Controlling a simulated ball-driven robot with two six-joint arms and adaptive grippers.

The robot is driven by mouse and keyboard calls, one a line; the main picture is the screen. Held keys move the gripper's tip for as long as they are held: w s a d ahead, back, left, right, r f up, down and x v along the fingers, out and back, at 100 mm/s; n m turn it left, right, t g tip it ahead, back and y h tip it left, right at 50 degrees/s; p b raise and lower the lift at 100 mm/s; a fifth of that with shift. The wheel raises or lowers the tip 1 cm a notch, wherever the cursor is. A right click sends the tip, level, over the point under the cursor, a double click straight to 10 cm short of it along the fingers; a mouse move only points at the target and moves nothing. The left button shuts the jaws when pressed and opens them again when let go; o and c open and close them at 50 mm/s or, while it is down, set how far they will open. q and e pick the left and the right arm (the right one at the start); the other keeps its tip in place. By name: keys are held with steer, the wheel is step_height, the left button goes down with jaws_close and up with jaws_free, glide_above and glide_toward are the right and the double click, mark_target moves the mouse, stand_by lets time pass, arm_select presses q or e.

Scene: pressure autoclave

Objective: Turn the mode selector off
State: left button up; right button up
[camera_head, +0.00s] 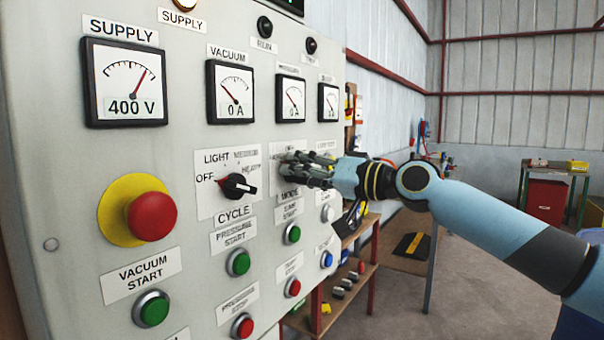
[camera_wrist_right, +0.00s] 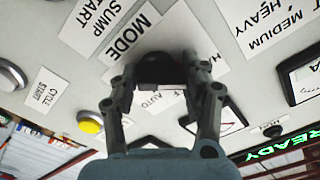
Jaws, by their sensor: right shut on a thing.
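The black knob of the mode selector (camera_wrist_right: 160,68) sits between the fingers of my right gripper (camera_wrist_right: 163,84) in the right wrist view. The MODE label is beside it, and part of an AUTO marking shows below the knob. The fingers are shut on the knob, close to the panel face. In the head view my right gripper (camera_head: 296,168) covers the knob, just above the MODE label (camera_head: 290,193). Which position the knob points to cannot be told. My left gripper is not in view.
The cycle selector (camera_head: 238,187), a black knob with a red mark, is left of my right gripper. Green and red push buttons lie below, including a green one (camera_head: 292,234). A red emergency button (camera_head: 152,216) is further left. A workbench and open floor lie right.

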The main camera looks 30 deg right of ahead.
steer(key=shift+r, duration=0.1)
steer(key=m+p, duration=0.2)
steer(key=m, duration=0.2)
steer(key=shift+r+m, duration=0.15)
steer(key=shift+m, duration=0.25)
steer(key=m+p, duration=0.2)
steer(key=m, duration=0.2)
steer(key=shift+d+m, duration=0.1)
steer(key=shift+m, duration=0.3)
steer(key=shift+w, duration=0.1)
steer(key=o, duration=1.1)
